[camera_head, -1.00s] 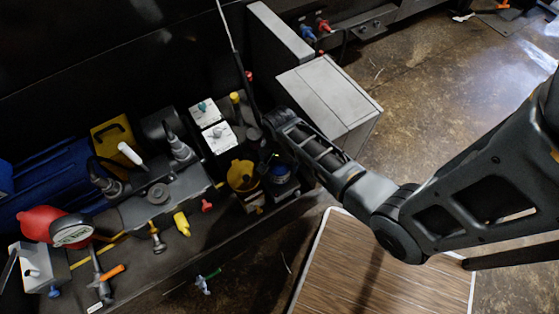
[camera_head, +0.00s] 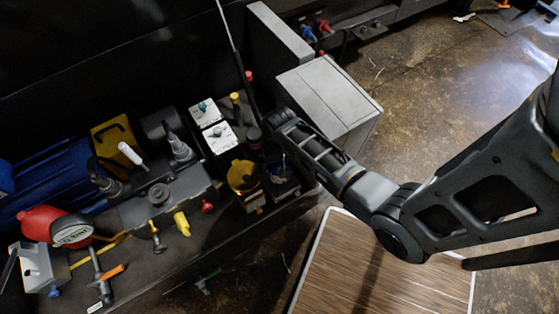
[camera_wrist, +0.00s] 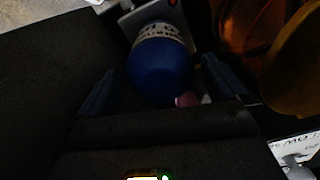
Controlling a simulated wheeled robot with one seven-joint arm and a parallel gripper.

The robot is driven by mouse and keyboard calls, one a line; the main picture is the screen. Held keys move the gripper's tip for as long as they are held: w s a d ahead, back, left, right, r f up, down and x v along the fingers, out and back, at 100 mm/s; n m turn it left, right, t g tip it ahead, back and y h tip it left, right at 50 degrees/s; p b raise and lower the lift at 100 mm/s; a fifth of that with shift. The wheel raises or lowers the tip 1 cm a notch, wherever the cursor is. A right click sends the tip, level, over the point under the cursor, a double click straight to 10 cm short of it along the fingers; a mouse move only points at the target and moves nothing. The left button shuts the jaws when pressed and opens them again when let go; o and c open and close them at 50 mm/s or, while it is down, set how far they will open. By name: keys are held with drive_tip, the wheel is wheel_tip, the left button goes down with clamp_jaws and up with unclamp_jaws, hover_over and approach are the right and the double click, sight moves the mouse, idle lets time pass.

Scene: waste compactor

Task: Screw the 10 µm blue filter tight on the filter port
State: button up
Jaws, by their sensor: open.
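The blue filter (camera_wrist: 160,70) shows in the wrist view as a rounded blue end with a white printed label band. It sits against a grey bracket (camera_wrist: 128,22), where the filter port itself is hidden. My gripper (camera_wrist: 160,85) is open, one finger on each side of the filter, with visible gaps. In the head view the filter's place (camera_head: 279,172) is dark, and my fingers are hard to make out there. Whether the filter is fully tight cannot be seen.
A yellow filter bowl (camera_head: 243,177) stands just left of the blue filter; its amber and yellow bodies (camera_wrist: 295,70) are close to my right finger. White-faced boxes with knobs (camera_head: 217,137) stand behind. A grey cabinet (camera_head: 325,95) and a wood-topped table (camera_head: 345,265) lie to the right.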

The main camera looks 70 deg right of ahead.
drive_tip(key=n, duration=1.3)
drive_tip(key=c, duration=1)
drive_tip(key=m, duration=0.5)
drive_tip(key=shift+c, duration=0.5)
drive_tip(key=shift+m, duration=0.3)
drive_tip(key=m, duration=0.4)
drive_tip(key=shift+m, duration=0.3)
